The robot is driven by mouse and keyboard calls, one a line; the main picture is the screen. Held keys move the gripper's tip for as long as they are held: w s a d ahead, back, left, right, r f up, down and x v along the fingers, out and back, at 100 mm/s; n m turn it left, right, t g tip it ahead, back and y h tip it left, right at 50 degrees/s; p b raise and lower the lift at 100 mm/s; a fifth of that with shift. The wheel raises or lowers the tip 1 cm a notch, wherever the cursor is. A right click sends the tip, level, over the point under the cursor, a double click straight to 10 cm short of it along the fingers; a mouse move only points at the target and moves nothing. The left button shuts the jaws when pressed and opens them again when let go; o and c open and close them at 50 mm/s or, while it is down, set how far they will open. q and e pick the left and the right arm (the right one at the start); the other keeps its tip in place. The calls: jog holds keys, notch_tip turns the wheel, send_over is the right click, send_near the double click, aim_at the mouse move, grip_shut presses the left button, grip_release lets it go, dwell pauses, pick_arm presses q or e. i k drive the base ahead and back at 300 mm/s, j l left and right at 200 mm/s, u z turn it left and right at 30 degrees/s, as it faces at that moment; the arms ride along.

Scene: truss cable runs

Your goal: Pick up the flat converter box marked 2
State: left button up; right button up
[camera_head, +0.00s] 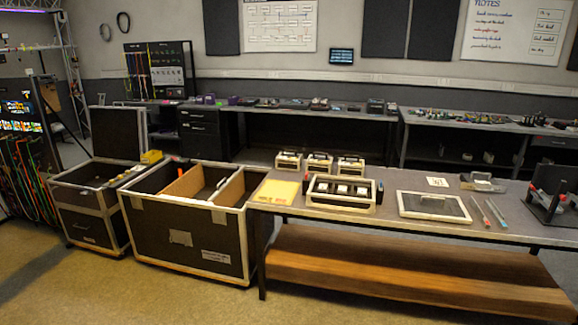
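No thing in the head view carries a 2 that I can read. Three small dark boxes with pale frames stand in a row at the back left of the near table: a left one (289,161), a middle one (320,163) and a right one (350,167). Any marks on them are too small to read, and I cannot tell whether one is the flat converter box. Neither of my grippers is in view.
The near table holds a yellow pad (276,193), a pale-framed rack (343,192), a framed dark panel (434,207), two pens (494,213) and a dark fixture (553,202). A large open divided case (190,237) and a smaller open case (90,215) stand left. Floor in front is clear.

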aim_at(342, 190)
jog(key=i+z, duration=0.1)
jog(key=i, duration=0.35)
jog(key=i+j+z, duration=0.15)
jog(key=i, duration=0.35)
jog(key=i+j+z, duration=0.1)
jog(key=i, duration=0.35)
jog(key=i+j+z, duration=0.15)
jog(key=i, duration=0.3)
